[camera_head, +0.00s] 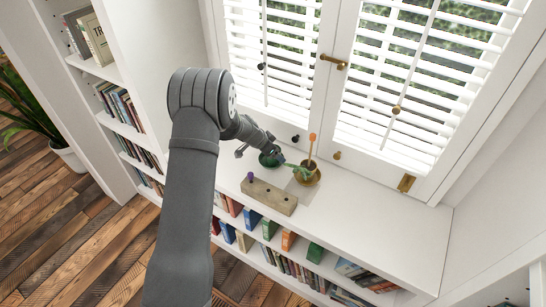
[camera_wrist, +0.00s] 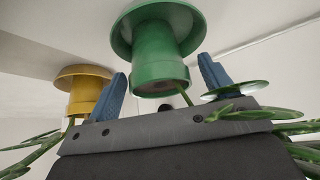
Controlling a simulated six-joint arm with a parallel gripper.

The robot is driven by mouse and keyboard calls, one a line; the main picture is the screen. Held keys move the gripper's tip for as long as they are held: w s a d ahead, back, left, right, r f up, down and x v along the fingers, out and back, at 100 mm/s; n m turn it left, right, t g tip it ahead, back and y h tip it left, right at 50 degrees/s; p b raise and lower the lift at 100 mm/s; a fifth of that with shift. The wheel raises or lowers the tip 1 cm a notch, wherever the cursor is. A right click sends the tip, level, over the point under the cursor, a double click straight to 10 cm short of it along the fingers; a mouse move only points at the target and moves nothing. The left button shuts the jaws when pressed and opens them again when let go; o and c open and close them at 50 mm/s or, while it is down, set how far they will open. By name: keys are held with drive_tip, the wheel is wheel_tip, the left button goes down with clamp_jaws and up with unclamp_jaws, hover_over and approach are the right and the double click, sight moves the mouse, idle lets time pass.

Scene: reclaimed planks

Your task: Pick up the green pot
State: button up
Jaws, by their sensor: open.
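The green pot (camera_head: 269,159) stands on the white shelf top below the window, partly hidden by my gripper (camera_head: 268,147). In the wrist view the green pot (camera_wrist: 160,72) shows large, with a wide green disc at its upper end in the picture. My gripper (camera_wrist: 162,68) is open, its two blue fingers apart, one on each side of the pot in the picture. I see gaps between the fingers and the pot; how deep the pot sits between them I cannot tell.
A yellow-brown pot (camera_head: 311,177) with a green plant and an orange-topped stick stands close right of the green pot; it also shows in the wrist view (camera_wrist: 84,95). A wooden block (camera_head: 270,196) with a purple peg lies in front. The shelf top is clear at right.

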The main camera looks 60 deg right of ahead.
drive_tip(key=c, duration=1.3)
drive_tip(key=shift+c, duration=0.2)
drive_tip(key=shift+r, duration=0.15)
wheel_tip(320, 180, up, 12)
drive_tip(key=a+f, duration=0.1)
drive_tip(key=a+r, duration=0.3)
drive_tip(key=a, duration=1.6)
drive_tip(key=shift+w+r, duration=0.15)
drive_tip(key=shift+w, duration=0.05)
